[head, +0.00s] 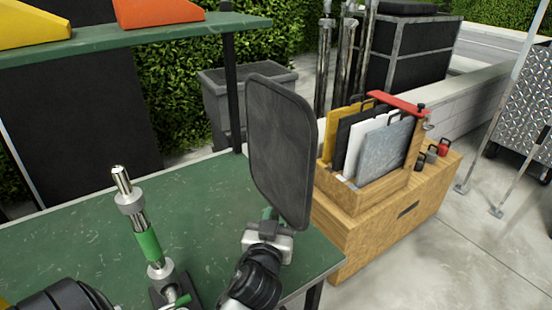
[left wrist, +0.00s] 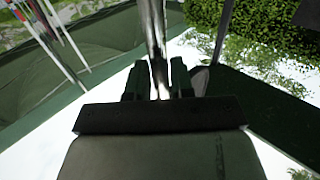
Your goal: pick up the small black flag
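The small black flag (head: 280,150) is a dark rounded panel standing upright above the green table's right end in the head view. The gripper's own body hides the lower part of that view.
A metal post with a green band (head: 148,243) stands on the green table (head: 85,235). A wooden crate (head: 370,220) with several panels is right of the flag. A shelf (head: 150,38) holds yellow and orange wedges. Open floor (head: 470,260) is at the right.

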